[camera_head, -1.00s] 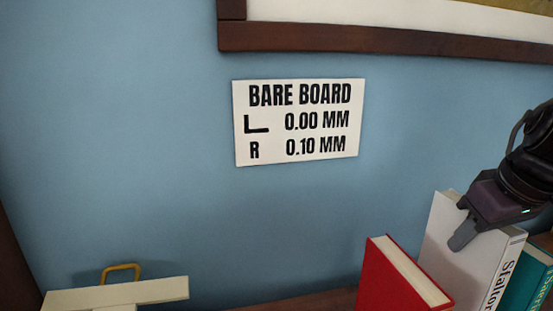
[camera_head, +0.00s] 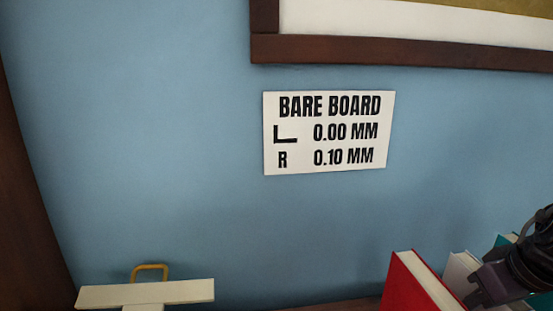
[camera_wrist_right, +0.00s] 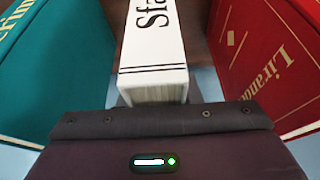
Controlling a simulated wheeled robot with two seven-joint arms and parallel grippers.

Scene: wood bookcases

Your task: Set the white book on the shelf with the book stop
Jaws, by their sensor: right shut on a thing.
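The white book (camera_head: 461,270) stands to the right of the red book in the head view, its top about level with the red book's. In the right wrist view its lettered spine (camera_wrist_right: 153,45) lies between a teal book and a red book. My right gripper (camera_head: 487,292) is shut on the white book; its fingertips are mostly hidden behind the wrist housing in the wrist view. A cream T-shaped piece (camera_head: 145,293) with a yellow loop stands at the lower left; I cannot tell whether it is the book stop. My left gripper is not in view.
The red book (camera_head: 415,285) and the teal book (camera_wrist_right: 50,60) flank the white book closely. A sign (camera_head: 328,132) and a framed picture (camera_head: 400,48) are on the blue wall. Open space lies between the cream piece and the red book.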

